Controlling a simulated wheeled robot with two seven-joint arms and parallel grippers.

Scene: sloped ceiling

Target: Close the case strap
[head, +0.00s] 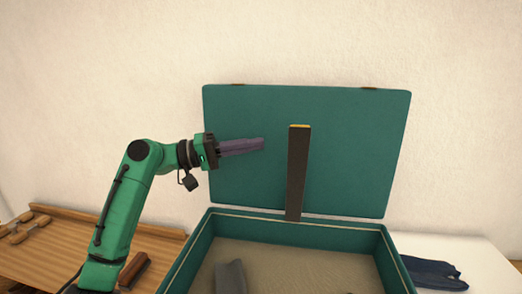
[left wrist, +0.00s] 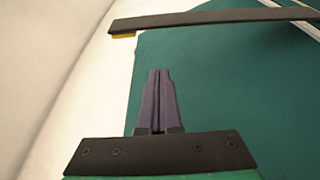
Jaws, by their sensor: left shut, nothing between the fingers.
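The teal case (head: 205,240) stands open, its lid (head: 245,180) raised upright at the back. The dark strap (head: 298,175) stands upright in front of the lid, with a yellow tip at its top end. In the left wrist view the strap (left wrist: 215,18) runs across the top, its yellow end at the left. My left gripper (head: 262,144) is shut and empty, pointing right, to the left of the strap and apart from it. Its purple fingers (left wrist: 160,75) show closed together against the teal lid in the left wrist view. My right gripper is not in view.
A grey item (head: 230,277) lies inside the case on the beige lining. A wooden tray (head: 50,256) with brown wooden objects is at the left. Dark folded cloth (head: 432,272) lies on a white surface at the right. A pale wall stands behind.

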